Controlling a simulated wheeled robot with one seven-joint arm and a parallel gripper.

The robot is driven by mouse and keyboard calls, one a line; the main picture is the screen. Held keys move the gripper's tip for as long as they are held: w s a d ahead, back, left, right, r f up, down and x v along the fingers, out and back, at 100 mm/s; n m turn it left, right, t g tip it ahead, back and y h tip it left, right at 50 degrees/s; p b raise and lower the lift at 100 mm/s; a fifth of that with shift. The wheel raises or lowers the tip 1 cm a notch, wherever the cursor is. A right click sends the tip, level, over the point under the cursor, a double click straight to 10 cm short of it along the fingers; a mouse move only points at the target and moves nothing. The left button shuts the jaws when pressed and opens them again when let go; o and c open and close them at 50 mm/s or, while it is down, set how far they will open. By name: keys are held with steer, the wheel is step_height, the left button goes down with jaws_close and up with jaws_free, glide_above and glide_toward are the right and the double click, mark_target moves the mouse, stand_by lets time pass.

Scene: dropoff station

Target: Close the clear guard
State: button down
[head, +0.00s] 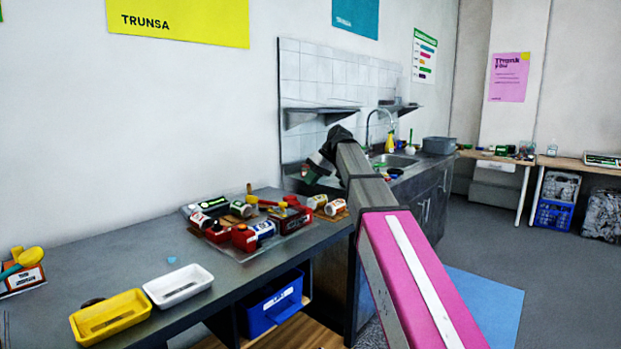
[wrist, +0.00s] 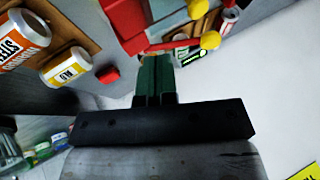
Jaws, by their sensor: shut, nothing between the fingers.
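My gripper (wrist: 155,62) shows in the wrist view as two dark green fingers pressed together, with nothing between them. In the head view my gripper (head: 312,172) is at the end of my raised arm, above the right part of the dark counter, partly hidden by my wrist. I cannot clearly make out the clear guard in either view. A red block-shaped thing (wrist: 122,18) and thin red bars with yellow round ends (wrist: 210,40) are just beyond the fingertips in the wrist view. I cannot tell whether the fingers touch them.
Cans and red items (head: 254,235) crowd the right end of the counter (head: 215,293). A white tray (head: 178,286) and a yellow tray (head: 110,317) lie at its front. A blue bin (head: 275,305) sits below. A sink (head: 395,161) stands farther back.

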mark_target(292, 209)
steer(key=x, duration=0.6)
steer(key=shift+a+f, duration=0.15)
steer(key=shift+f, duration=0.05)
steer(key=shift+s+a+f, duration=0.1)
steer(key=shift+s+a, duration=1.15)
steer(key=shift+a, duration=0.1)
steer(key=s+a, duration=0.7)
steer(key=s, duration=0.2)
steer(key=shift+a, duration=0.4)
steer(key=shift+s, duration=0.15)
